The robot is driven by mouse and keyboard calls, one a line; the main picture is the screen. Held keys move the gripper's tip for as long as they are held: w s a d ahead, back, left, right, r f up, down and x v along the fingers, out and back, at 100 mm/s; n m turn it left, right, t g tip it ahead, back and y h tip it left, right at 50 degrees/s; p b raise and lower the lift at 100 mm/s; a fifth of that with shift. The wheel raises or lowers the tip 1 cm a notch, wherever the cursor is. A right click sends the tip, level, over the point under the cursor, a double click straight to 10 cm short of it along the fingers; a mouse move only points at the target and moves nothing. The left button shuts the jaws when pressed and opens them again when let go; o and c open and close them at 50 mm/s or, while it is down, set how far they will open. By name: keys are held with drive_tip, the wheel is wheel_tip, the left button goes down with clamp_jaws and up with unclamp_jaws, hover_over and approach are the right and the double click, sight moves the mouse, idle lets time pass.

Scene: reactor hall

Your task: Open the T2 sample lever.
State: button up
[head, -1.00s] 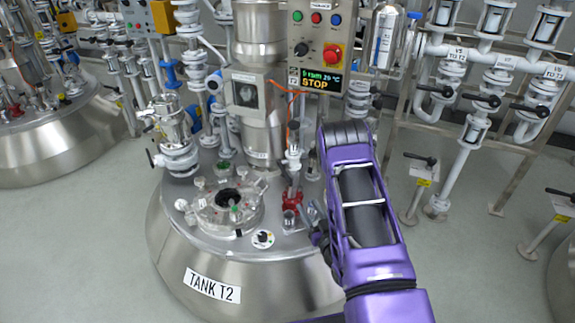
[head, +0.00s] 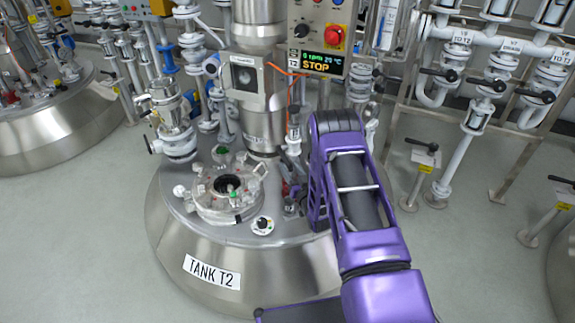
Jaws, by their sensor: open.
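Tank T2 (head: 175,245) stands in the middle, a steel vessel with a white TANK T2 label on its front. On the right of its lid is a small red fitting (head: 285,188) at the sample spot, only partly visible. I cannot make out the lever's position there. My purple arm reaches over the right side of the lid. My gripper (head: 297,190) is mostly hidden by the arm; only dark finger parts show, close beside the red fitting. The jaws are open, and I cannot tell whether they touch the fitting or surround a lever.
A round flanged hatch (head: 228,192) and a small dial (head: 262,225) are on the lid. A control panel (head: 320,25) reading STOP hangs above. Valve pipes (head: 470,90) stand at the right. The grey floor (head: 90,235) at left is clear.

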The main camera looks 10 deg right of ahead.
sight(284, 157)
drive_tip(key=shift+w+a, duration=0.15)
drive_tip(key=shift+w, duration=0.55)
drive_tip(key=shift+w+a, duration=0.1)
drive_tip(key=shift+w, duration=0.55)
clamp_jaws()
idle(0.4)
